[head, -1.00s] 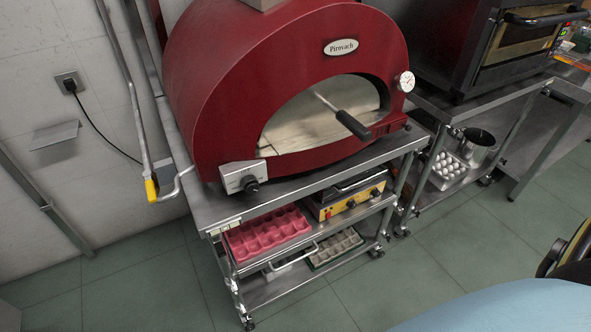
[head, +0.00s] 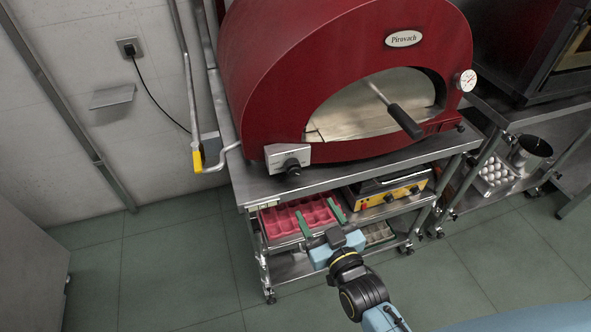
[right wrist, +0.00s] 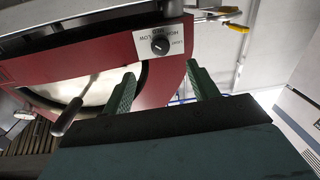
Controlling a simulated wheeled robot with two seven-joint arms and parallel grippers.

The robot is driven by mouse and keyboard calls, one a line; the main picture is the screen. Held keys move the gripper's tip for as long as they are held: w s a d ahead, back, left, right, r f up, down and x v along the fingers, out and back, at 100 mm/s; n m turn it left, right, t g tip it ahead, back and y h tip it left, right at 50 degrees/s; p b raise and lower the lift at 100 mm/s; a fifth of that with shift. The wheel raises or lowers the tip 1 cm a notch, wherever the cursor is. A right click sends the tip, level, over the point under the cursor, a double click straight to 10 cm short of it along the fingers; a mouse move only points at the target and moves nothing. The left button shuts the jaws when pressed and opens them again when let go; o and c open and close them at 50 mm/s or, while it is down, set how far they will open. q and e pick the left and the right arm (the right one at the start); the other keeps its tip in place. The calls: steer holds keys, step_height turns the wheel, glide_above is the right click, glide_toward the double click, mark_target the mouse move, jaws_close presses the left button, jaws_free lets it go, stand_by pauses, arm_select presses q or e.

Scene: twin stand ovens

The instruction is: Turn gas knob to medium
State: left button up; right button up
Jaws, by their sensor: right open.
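The gas knob (head: 292,167) is a black round knob on a silver panel (head: 276,153) at the lower front left of the red domed oven (head: 262,75). In the right wrist view the knob (right wrist: 160,46) shows on its white label, just beyond the fingertips and between them in the picture. My right gripper (head: 320,215) is open and empty, with green fingers pointing toward the oven. In the head view it is below and a little right of the knob, apart from it. My left gripper is not in view.
The steel cart top (head: 345,178) juts out below the oven. Shelves under it hold a pink tray (head: 285,217) and a yellow-fronted appliance (head: 390,193). A black-handled tool (head: 406,122) sticks out of the oven mouth. A yellow-ended lever (head: 197,160) stands at left. Floor is clear in front.

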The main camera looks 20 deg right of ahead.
mark_target(296, 173)
steer(key=w, duration=0.9)
steer(key=w+a, duration=0.1)
steer(key=w, duration=0.3)
steer(key=shift+w+a+r+b, duration=0.1)
steer(key=shift+w+r+b, duration=0.1)
steer(key=shift+r+b, duration=0.15)
steer(key=shift+c, duration=0.2)
steer(key=c, duration=0.9)
